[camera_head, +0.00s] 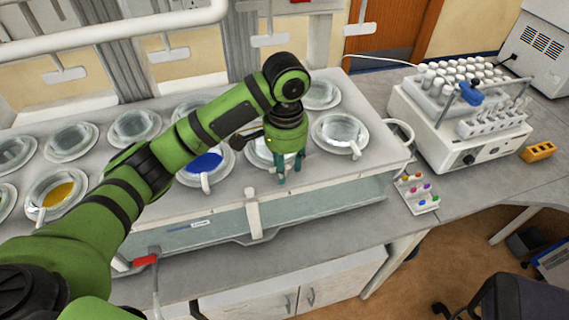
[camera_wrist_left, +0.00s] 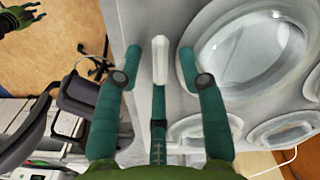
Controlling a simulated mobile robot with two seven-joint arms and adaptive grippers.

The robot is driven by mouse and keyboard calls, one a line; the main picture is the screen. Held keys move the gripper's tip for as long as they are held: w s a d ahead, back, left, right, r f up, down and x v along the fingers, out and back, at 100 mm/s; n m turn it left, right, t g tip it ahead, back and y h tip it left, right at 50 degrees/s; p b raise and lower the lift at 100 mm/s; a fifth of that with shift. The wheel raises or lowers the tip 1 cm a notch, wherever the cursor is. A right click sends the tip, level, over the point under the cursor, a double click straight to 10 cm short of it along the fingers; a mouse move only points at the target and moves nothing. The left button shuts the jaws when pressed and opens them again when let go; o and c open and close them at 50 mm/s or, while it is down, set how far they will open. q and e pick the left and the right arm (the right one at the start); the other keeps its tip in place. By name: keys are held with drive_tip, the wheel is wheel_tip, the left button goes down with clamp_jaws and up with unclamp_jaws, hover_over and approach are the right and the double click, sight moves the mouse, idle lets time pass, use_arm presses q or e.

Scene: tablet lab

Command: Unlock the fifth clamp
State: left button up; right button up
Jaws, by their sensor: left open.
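A row of round vessels with white rims sits in the white bath unit. Small white clamp levers show at the front of the blue vessel (camera_head: 204,163), whose lever (camera_head: 205,184) points forward, and of the rightmost clear vessel (camera_head: 338,131). My left gripper (camera_head: 290,168) points down at the front rim of the clear vessel between these two. In the left wrist view my open left gripper (camera_wrist_left: 160,54) has teal fingers on both sides of a white clamp lever (camera_wrist_left: 160,62). I cannot tell whether they touch it. Which clamp is the fifth is unclear.
White paddles (camera_head: 270,39) hang above the bath. A white tube-rack machine (camera_head: 460,115) stands right, with a small tray of coloured pieces (camera_head: 417,193) in front. A green and black arm part, possibly my right gripper (camera_wrist_left: 30,22), shows at the wrist view's top left.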

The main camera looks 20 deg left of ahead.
use_arm(q)
wheel_tip(320, 180, up, 8)
drive_tip(key=shift+s+a+f, duration=0.1)
drive_tip(key=shift+a+f, duration=0.05)
idle(0.6)
